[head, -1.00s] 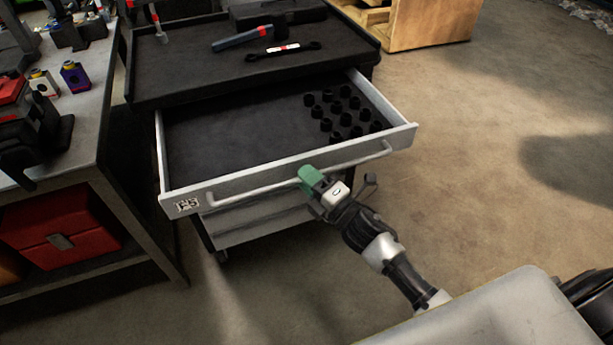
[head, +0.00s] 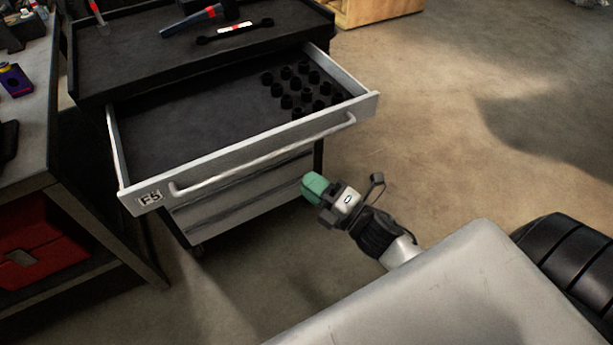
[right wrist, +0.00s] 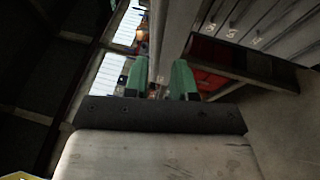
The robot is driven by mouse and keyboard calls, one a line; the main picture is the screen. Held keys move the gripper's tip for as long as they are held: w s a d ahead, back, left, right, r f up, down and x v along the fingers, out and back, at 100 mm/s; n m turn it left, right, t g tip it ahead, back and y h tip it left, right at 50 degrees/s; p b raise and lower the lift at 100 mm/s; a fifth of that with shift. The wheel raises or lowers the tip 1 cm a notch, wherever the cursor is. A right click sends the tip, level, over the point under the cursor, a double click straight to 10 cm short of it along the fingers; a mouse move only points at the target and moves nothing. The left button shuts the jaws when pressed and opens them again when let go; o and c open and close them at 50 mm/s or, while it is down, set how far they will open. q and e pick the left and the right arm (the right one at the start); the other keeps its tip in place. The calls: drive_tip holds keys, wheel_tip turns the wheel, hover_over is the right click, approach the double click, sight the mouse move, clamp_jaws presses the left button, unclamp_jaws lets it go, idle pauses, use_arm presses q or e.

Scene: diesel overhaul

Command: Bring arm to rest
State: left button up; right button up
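My right gripper (head: 314,187) has green fingertips and is in front of the open drawer, below and to the right of its handle and apart from it. In the right wrist view the two green fingers (right wrist: 160,82) stand apart with nothing held between them. The drawer (head: 245,160), labelled F5, is pulled out of the dark tool cart, with several black sockets (head: 303,85) at its right end. Its handle (head: 262,157) is a silver bar. My left gripper is not in view.
A hammer (head: 197,20) and a wrench (head: 235,31) lie on the cart top (head: 120,62). A workbench (head: 40,130) with a red box (head: 40,250) underneath stands at the left. A wooden crate (head: 375,10) is at the back. The floor to the right is open.

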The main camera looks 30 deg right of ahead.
drive_tip(key=s+d+f+m+g+h, duration=0.2)
drive_tip(key=f+m, duration=0.2)
drive_tip(key=f, duration=0.6)
drive_tip(key=s+d+f+m+g+h, duration=0.1)
drive_tip(key=s+f+m+g+h, duration=0.2)
drive_tip(key=f, duration=0.7)
drive_tip(key=s+d+f+m+g+h, duration=0.1)
drive_tip(key=d+f+m+h, duration=0.1)
drive_tip(key=f+m, duration=0.5)
drive_tip(key=s+a+f+m+g, duration=0.1)
drive_tip(key=s+f+m+g, duration=0.2)
drive_tip(key=s+f, duration=0.8)
drive_tip(key=s+a+f+m+g+h, duration=0.1)
drive_tip(key=s+f+m+g, duration=0.3)
drive_tip(key=s, duration=1.3)
wheel_tip(320, 180, down, 7)
drive_tip(key=a+g, duration=0.1)
drive_tip(key=g, duration=0.3)
drive_tip(key=shift+s+f, duration=0.15)
drive_tip(key=shift+s, duration=0.25)
